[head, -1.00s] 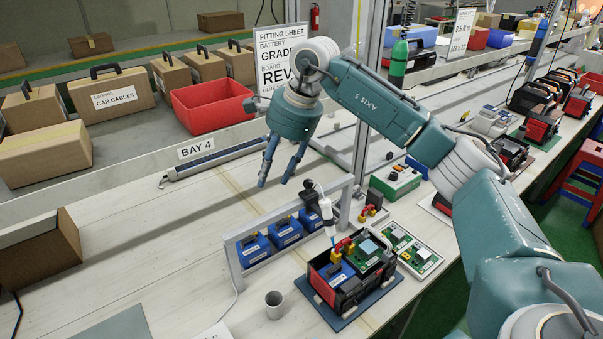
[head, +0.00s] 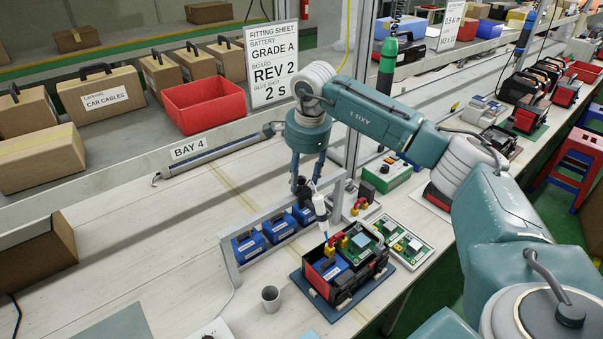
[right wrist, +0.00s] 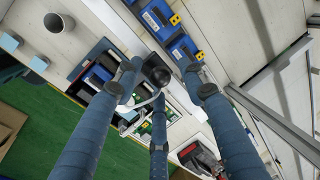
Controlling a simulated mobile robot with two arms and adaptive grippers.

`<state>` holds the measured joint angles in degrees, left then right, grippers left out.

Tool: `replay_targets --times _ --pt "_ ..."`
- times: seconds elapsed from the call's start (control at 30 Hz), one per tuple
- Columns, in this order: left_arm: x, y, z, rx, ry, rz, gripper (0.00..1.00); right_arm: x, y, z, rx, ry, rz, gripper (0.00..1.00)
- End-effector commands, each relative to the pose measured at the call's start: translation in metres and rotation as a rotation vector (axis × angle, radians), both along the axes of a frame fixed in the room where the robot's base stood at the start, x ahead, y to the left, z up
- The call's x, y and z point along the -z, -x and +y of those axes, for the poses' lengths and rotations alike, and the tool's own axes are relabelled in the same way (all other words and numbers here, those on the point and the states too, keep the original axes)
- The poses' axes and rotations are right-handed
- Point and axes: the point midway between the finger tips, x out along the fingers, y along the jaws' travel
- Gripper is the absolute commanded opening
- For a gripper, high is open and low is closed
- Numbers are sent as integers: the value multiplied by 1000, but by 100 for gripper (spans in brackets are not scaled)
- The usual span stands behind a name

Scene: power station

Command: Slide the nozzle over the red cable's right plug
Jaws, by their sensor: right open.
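The red cable (head: 333,240) arches inside the box between two yellow plugs; the right plug (head: 343,242) is small and partly hidden. My right gripper (head: 307,178) is open, its fingers pointing down around the black top. In the right wrist view, the black top (right wrist: 157,72) shows between the spread fingers; I cannot tell whether they touch it. My left gripper is out of view.
A grey frame (head: 226,262) holding blue batteries (head: 249,246) stands left of the box. A grey cup (head: 270,298) is in front. Circuit boards (head: 408,243) lie to the right, and a green box (head: 386,175) stands behind. The bench on the left is mostly clear.

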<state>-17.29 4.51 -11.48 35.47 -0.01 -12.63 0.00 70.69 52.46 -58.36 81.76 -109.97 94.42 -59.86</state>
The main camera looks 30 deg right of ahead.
Motion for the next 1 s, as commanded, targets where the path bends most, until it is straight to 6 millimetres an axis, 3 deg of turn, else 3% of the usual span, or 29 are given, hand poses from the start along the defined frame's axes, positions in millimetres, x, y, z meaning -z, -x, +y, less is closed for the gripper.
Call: replay_targets --times 0.3,0.5,0.53,0.73,1.0 --pt "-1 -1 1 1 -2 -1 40 4 -1 0 0 -1 0 41" --pt "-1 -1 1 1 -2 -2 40 4 -1 0 0 -1 0 3" --pt "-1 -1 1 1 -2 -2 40 4 -1 0 0 -1 0 0" --pt "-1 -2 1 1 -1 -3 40 3 -1 -2 2 -1 0 0" --pt "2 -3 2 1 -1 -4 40 3 -5 -44 5 -2 -1 0"
